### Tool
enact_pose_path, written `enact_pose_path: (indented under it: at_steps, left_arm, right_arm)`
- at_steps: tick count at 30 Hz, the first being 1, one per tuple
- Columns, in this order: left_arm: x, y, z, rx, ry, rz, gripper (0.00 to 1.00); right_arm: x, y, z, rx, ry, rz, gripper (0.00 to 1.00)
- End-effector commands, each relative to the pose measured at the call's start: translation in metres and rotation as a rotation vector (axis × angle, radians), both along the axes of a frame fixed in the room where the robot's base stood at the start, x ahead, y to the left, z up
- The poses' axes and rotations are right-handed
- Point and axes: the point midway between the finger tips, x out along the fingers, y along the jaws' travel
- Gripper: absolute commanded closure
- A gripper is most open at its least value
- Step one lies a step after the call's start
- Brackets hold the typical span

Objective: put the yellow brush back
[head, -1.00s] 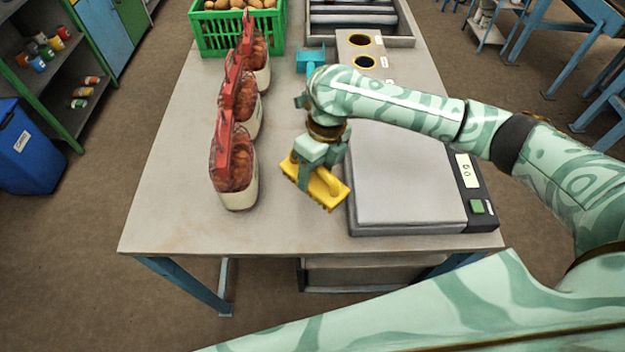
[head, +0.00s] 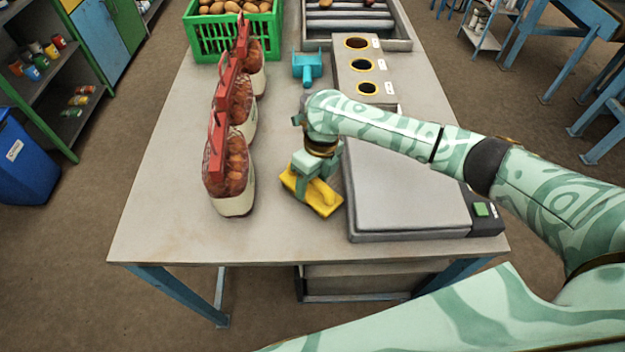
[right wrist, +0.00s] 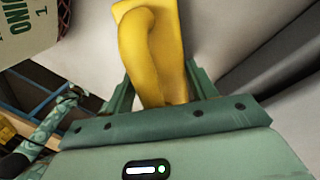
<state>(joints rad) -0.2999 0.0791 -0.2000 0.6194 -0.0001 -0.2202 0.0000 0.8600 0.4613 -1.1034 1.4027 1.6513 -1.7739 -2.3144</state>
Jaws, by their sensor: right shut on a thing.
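The yellow brush (head: 323,203) is in my right gripper (head: 312,178), over the near middle of the table, between the sacks and the scale. My right gripper is shut on its handle. In the right wrist view the brush's looped yellow handle (right wrist: 142,55) rises from between the fingers (right wrist: 162,98), with its flat yellow back beside it. The brush lies close to the tabletop; I cannot tell if it touches. Its bristles are mostly hidden.
Three filled sacks (head: 235,204) with red tops stand in a row at left. The scale (head: 405,195) is right of the brush. Behind are a turquoise scoop (head: 307,66), a grey block with three holes (head: 346,72), a green crate (head: 208,42) and a roller tray (head: 400,44).

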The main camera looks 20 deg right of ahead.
Motion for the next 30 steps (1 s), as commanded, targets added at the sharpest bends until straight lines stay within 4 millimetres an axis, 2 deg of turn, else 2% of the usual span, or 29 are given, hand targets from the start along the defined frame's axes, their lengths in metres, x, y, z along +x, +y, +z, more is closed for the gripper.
enact_pose_path:
  at_steps: [1,3,11,14,17,24,30]
  left_arm:
    - [0.000,0.000,-0.001,0.000,0.001,0.000,0.64]
    - [0.000,0.000,0.000,0.000,0.001,0.000,0.64]
    - [0.000,0.000,0.000,0.000,0.000,0.000,0.64]
    - [0.000,0.000,0.003,0.001,-0.001,0.000,0.64]
    - [0.001,0.000,0.008,0.000,-0.002,0.000,0.64]
    - [0.003,0.001,0.023,0.001,-0.008,0.000,0.64]
    - [0.004,0.001,0.029,0.001,-0.011,0.000,0.64]
  right_arm:
    - [0.000,0.000,-0.001,0.000,0.001,0.000,0.38]
    - [0.000,0.000,-0.001,0.000,0.001,0.000,0.21]
    - [0.000,0.000,0.000,0.000,0.001,0.000,0.21]
    - [0.001,-0.001,0.007,0.000,-0.002,0.001,0.21]
    - [0.003,-0.004,0.023,-0.001,-0.003,0.000,0.21]
    - [0.008,-0.013,0.081,0.000,-0.004,-0.001,0.21]
    - [0.011,-0.019,0.112,0.000,0.000,0.000,0.21]
